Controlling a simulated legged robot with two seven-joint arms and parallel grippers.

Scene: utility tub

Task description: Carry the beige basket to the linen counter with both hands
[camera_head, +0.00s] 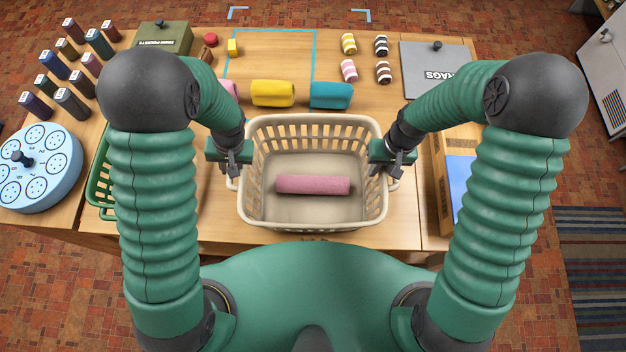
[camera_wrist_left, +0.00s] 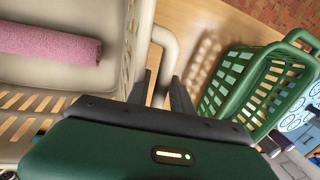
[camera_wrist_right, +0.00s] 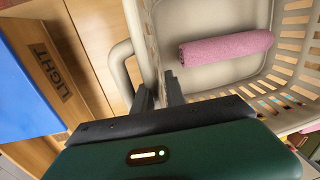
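The beige basket (camera_head: 253,190) stands in the middle of the wooden counter near its front edge, with a pink rolled towel (camera_head: 312,185) inside. My left gripper (camera_head: 232,164) is at the basket's left handle. In the left wrist view its fingers (camera_wrist_left: 165,92) stand apart, with the handle bar (camera_wrist_left: 168,58) between them. My right gripper (camera_head: 391,162) is at the right handle. I cannot tell which counter is the linen counter.
A green basket (camera_wrist_left: 232,78) stands just left of the beige one. Rolled yellow (camera_head: 272,94) and teal towels (camera_head: 331,95) lie behind it. A box with a blue face (camera_head: 459,185) is at the right. A teal tape outline (camera_head: 270,31) marks the back.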

